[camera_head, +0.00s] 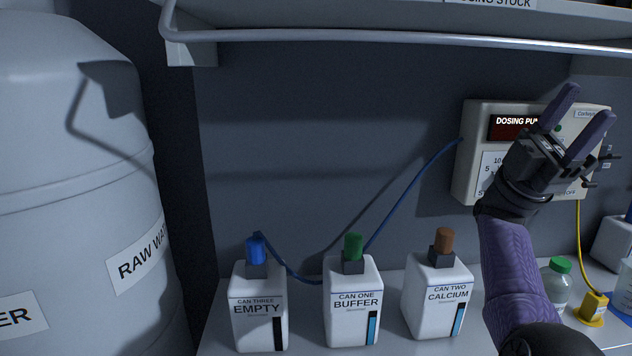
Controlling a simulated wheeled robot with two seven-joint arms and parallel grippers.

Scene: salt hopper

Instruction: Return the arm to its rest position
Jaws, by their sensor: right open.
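My right arm comes up from the lower right, purple with a black wrist. My right gripper (577,118) is open and empty, its two purple fingers pointing up and apart. It is raised in front of the dosing pump box (471,150) on the back wall and hides part of its front. It touches none of the cans. My left gripper does not show.
Three white cans stand on the bench: can three, empty (259,325), can one, buffer (349,318), and can two, calcium (434,308). A large raw water tank (70,170) fills the left. A shelf rail (400,40) runs overhead. A green-capped bottle (557,290) stands right of my arm.

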